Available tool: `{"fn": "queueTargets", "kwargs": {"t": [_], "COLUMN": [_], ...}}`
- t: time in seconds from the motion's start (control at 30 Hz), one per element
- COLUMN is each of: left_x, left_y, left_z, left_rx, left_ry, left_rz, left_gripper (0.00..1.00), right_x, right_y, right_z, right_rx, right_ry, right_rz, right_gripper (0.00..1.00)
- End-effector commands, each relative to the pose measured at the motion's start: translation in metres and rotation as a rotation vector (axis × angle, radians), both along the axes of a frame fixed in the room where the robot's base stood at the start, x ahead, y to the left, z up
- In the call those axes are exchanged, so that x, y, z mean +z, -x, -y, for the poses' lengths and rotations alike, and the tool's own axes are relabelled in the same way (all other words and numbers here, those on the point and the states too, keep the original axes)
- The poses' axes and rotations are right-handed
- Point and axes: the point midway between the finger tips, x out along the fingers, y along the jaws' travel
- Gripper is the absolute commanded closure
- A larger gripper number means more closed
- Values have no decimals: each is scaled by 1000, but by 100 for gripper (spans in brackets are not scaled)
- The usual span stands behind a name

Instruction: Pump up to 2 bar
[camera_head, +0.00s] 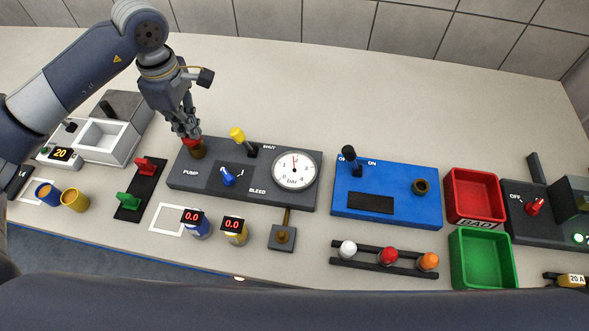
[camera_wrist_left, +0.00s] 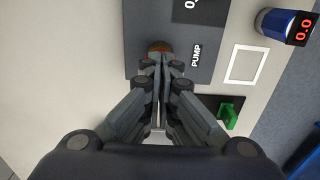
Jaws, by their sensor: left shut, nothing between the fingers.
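The dark grey pump panel (camera_head: 205,182) carries the labels PUMP, BLEED and SHUT. Its round white gauge (camera_head: 294,169), marked bar, has a needle pointing roughly straight up; its numbers are too small to read. A red-topped pump knob (camera_head: 192,143) on a brown base stands at the panel's left end. My left gripper (camera_head: 190,132) is shut, pointing down with its tips right at the knob's top. In the left wrist view the shut fingertips (camera_wrist_left: 160,62) largely hide the knob (camera_wrist_left: 160,46). A yellow-tipped lever (camera_head: 238,135) stands by SHUT; a blue knob (camera_head: 229,178) sits nearer BLEED.
A blue panel (camera_head: 400,180) with a black lever stands to the right, then a red bin (camera_head: 472,194) and a green bin (camera_head: 482,258). The table behind the panels is clear.

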Motion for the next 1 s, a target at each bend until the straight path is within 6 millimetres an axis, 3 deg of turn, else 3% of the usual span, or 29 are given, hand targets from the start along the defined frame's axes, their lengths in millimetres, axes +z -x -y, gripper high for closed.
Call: {"fn": "queueTargets", "kwargs": {"t": [0.3, 0.67, 1.0], "left_x": [-2, 26, 28], "left_y": [1, 0, 0], "left_z": [0, 0, 0], "left_rx": [0, 0, 0], "left_ry": [0, 0, 0], "left_rz": [-2, 0, -1], "left_gripper": [100, 100, 100], "right_x": [-2, 9, 9], "right_y": [0, 0, 0], "right_z": [0, 0, 0], "right_rx": [0, 0, 0], "right_ry": [0, 0, 0], "right_rz": [0, 0, 0], "right_gripper": [100, 100, 100]}}
